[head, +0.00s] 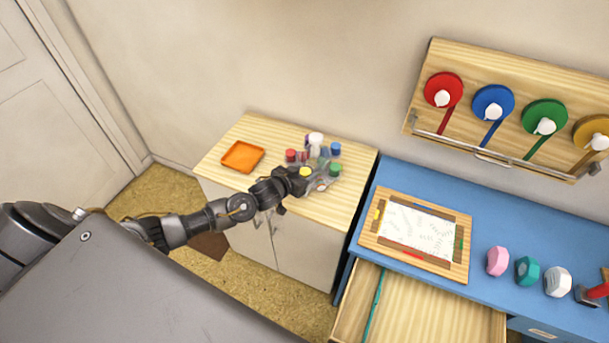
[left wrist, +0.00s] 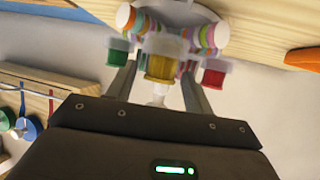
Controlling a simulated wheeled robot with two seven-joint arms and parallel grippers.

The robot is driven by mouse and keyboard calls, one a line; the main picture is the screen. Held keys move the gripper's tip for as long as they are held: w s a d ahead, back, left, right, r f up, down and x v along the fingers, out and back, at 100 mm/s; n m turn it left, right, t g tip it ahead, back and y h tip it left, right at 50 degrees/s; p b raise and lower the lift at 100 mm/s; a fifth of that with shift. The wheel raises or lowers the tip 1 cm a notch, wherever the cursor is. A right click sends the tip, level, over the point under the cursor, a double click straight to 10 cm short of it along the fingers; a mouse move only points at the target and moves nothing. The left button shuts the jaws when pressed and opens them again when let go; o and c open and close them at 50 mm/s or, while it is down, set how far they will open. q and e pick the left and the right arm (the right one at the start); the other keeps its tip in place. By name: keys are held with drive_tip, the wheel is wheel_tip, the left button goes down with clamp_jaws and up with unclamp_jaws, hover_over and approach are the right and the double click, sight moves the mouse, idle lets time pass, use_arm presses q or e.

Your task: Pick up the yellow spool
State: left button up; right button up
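The yellow spool (head: 305,172) is on the light wooden cabinet top, among other coloured spools. In the left wrist view the yellow spool (left wrist: 165,65) is between my two fingers, with its white end toward the palm. My left gripper (head: 311,178) reaches it from the left in the head view. In the wrist view the fingers of my left gripper (left wrist: 158,82) are apart, with a gap visible at the left finger; contact at the right finger is unclear. My right gripper is not in view.
A red spool (head: 290,155), a green spool (head: 335,169) and a blue spool (head: 335,148) stand close around. An orange tray (head: 243,156) lies left on the cabinet. A blue desk (head: 400,174) with a framed board (head: 457,276) and an open drawer (head: 430,312) is right.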

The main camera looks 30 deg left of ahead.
use_arm(q)
drive_tip(key=c, duration=0.8)
drive_tip(key=shift+c, duration=0.2)
